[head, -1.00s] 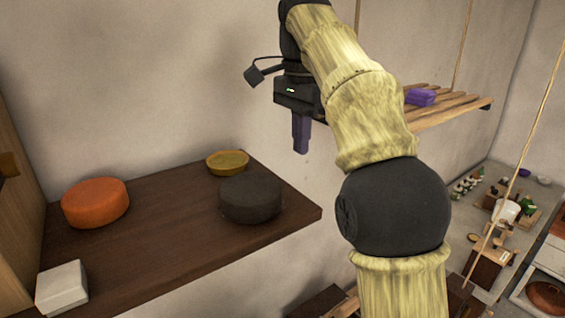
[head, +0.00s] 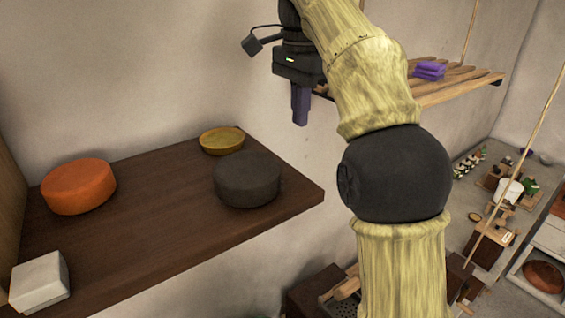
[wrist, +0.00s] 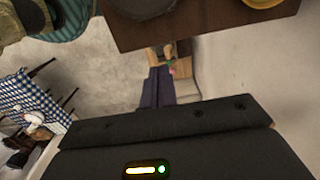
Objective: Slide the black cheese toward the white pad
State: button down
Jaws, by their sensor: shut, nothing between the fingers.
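The black cheese (head: 248,180) is a dark round wheel near the right end of the brown shelf (head: 150,230). The white pad (head: 40,281) is a pale square block at the shelf's front left corner. My gripper (head: 300,120) is shut and empty, pointing down beyond the shelf's right end, up and to the right of the cheese and apart from it. In the wrist view my purple fingers (wrist: 157,88) are together, and the cheese's dark edge (wrist: 140,8) shows at the top.
An orange round cheese (head: 79,186) sits at the shelf's left. A shallow yellow dish (head: 222,140) stands behind the black cheese. Bare shelf lies between the black cheese and the white pad. A slatted wooden shelf (head: 460,88) holding purple blocks (head: 430,70) is behind my arm.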

aim_at(282, 175)
jog(key=shift+s+a+f+b, duration=0.2)
jog(key=shift+s+a+f, duration=0.3)
jog(key=shift+f, duration=0.95)
jog(key=shift+s+a+f+b, duration=0.3)
jog(key=shift+a+f, duration=0.35)
jog(key=shift+f, duration=0.75)
jog(key=shift+s+a+f+b, duration=0.15)
jog(key=shift+s+a+f, duration=0.35)
jog(key=shift+f, duration=0.95)
jog(key=shift+w, duration=0.1)
jog(key=shift+w, duration=0.1)
